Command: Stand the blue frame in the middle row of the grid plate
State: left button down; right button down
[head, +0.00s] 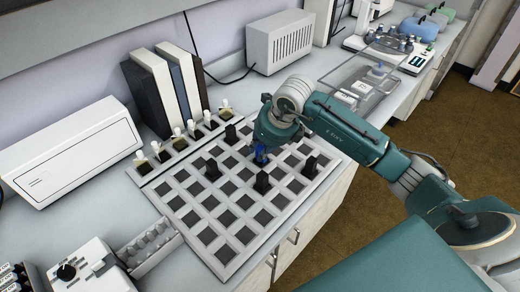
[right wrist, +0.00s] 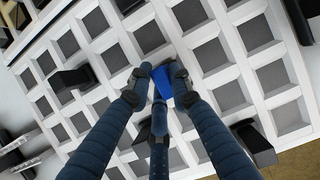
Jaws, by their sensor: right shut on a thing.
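The white grid plate (head: 228,254) lies on the bench, with rows of dark square cells. Several black upright pieces stand on it, such as the black pieces (head: 212,170) and (head: 262,180). My right gripper (head: 261,150) is over the middle part of the plate, pointing down, shut on the small blue frame (head: 261,158). In the right wrist view the blue frame (right wrist: 163,82) sits between the fingertips of the gripper (right wrist: 159,86), partly hidden by them. I cannot tell whether its lower end touches the plate. My left gripper is out of view.
A strip with several small white-topped pieces (head: 190,128) runs along the plate's back left edge. Binders (head: 150,85), a white box (head: 70,150) and a grey vented box (head: 279,42) stand behind. A clear tray (head: 365,85) lies right. The bench's front edge is close to the plate.

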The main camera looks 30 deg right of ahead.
jog(key=shift+d+f+b, duration=0.1)
jog(key=shift+f+b, duration=0.15)
jog(key=shift+b, duration=0.05)
jog(key=c, duration=1.1)
grip_release()
jog(key=shift+f, duration=0.1)
notch_tip(320, 180, up, 3)
jog(key=shift+r+p, duration=0.1)
jog(key=shift+p, duration=0.9)
notch_tip(320, 180, up, 3)
jog(key=shift+r+p, duration=0.1)
jog(key=shift+p, duration=0.9)
jog(key=shift+r+p, duration=1.55)
jog(key=shift+r, duration=0.9)
jog(key=shift+f, duration=0.1)
